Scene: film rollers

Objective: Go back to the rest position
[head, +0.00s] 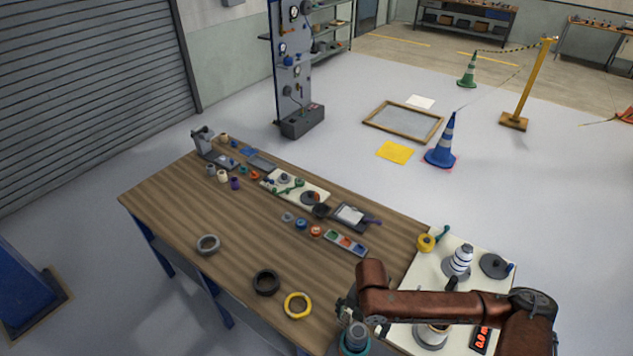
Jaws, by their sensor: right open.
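My right gripper (350,318) is low in the head view, at the end of a brown arm that comes in from the lower right. It is over the front right part of the wooden table (165,205), open. A grey cylinder with a teal base (355,338) shows just below it; I cannot tell whether they touch. My left gripper is not in view.
A grey ring (208,244), a black ring (266,282) and a yellow ring (298,305) lie on the table. Small parts line its back edge. A white board (425,272) with rollers is at the right, partly behind my arm. The table's left middle is clear.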

